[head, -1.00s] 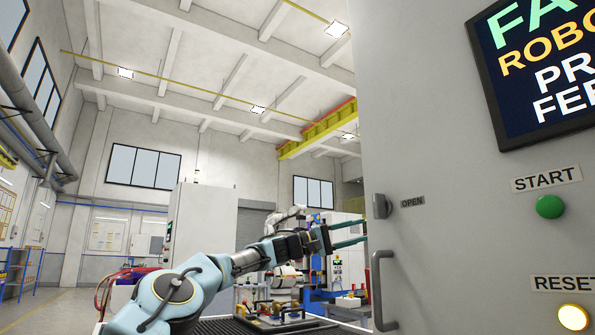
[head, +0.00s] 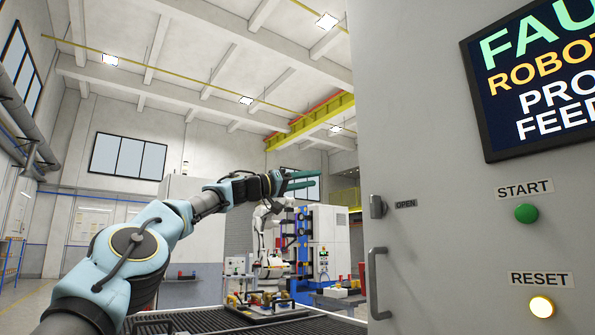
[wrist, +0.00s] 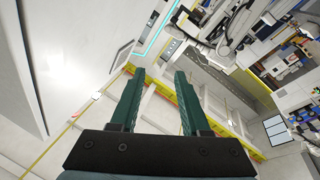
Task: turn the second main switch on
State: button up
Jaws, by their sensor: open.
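No switch marked as a main switch can be made out in either view. In the head view a grey cabinet (head: 430,270) fills the right side.
The cabinet carries a pull handle (head: 376,283), a green START button (head: 526,213), a lit RESET button (head: 542,306) and a screen (head: 530,80). A dark ribbed surface (head: 200,320) lies low in front. A white robot arm (head: 268,245) stands behind.

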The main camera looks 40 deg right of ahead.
jog(key=shift+w+a+r+m+t, duration=0.2)
jog(key=shift+a+r+m+t, duration=0.3)
jog(key=shift+a+r, duration=0.5)
jog(key=c, duration=0.3)
jog(key=d+f+t, duration=0.1)
jog(key=f, duration=0.1)
jog(key=d+f+t+y, duration=0.1)
jog(key=d+f, duration=0.1)
jog(key=d+f+t, duration=0.1)
jog(key=d, duration=0.1)
jog(key=shift+s+d+f+t+y, duration=0.1)
jog(key=shift+s+f+t+y, duration=0.2)
jog(key=shift+s+f, duration=0.1)
grip_shut()
notch_tip(320, 180, down, 10)
jog(key=w+d+m+t+y, duration=0.1)
jog(key=d+m+t+y, duration=0.1)
jog(key=m+t, duration=0.3)
jog(key=s+a+f+m+g+h, duration=0.3)
jog(key=s+a+f+m+g, duration=0.3)
jog(key=s+a+f+m, duration=0.75)
jog(key=w+d+r+m+p, duration=0.1)
jog(key=d+p, duration=0.4)
jog(key=d, duration=0.8)
jog(key=shift+w+d+r+m, duration=0.3)
jog(key=shift+w+m, duration=0.05)
